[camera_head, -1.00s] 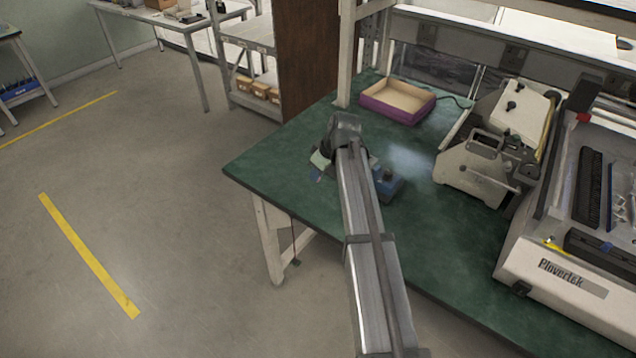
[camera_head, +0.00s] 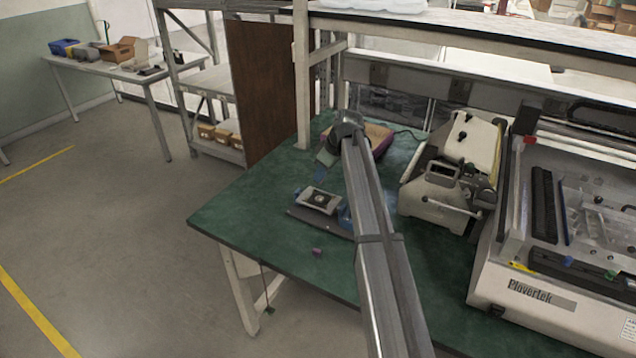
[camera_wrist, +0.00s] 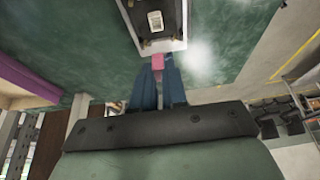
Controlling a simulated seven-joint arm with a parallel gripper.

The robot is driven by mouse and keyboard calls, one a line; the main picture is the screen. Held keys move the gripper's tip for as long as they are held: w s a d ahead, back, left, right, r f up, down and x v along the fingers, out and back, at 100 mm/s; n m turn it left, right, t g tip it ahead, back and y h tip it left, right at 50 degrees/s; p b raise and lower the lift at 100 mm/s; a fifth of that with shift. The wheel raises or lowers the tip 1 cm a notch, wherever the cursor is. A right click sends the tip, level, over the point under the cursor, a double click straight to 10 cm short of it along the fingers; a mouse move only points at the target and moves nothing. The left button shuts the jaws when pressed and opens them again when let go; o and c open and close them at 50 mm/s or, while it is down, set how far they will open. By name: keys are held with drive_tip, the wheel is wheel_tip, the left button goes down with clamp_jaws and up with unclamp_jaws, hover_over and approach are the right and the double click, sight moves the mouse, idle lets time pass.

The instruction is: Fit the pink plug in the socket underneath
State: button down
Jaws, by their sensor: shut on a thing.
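My gripper (camera_head: 319,176) hangs above the green table at the far side of a small grey and black device. Its blue fingers are shut on a small pink plug, which shows between the fingertips in the wrist view (camera_wrist: 157,62). The device, which looks like the socket unit (camera_head: 318,202), lies on the table with a pale frame around a dark top plate; it also shows at the top of the wrist view (camera_wrist: 180,44). The plug appears near the frame's edge in that view; I cannot tell the height gap. The socket opening is not clear. My arm partly covers a blue part (camera_head: 345,216).
A small purple-pink piece (camera_head: 317,251) lies on the table in front of the device. A purple-sided box (camera_head: 381,143) stands behind my arm. A beige machine (camera_head: 440,195) and a large white machine (camera_head: 545,300) stand to the right. The table's left area is clear.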

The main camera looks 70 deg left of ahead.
sight(317, 197)
drive_tip(key=shift+d+f, duration=0.1)
drive_tip(key=shift+f, duration=2.55)
drive_tip(key=shift+f, duration=0.8)
idle(1.5)
drive_tip(key=c, duration=1.1)
unclamp_jaws()
drive_tip(key=shift+c, duration=0.3)
drive_tip(key=shift+c, duration=1.4)
drive_tip(key=shift+r, duration=0.1)
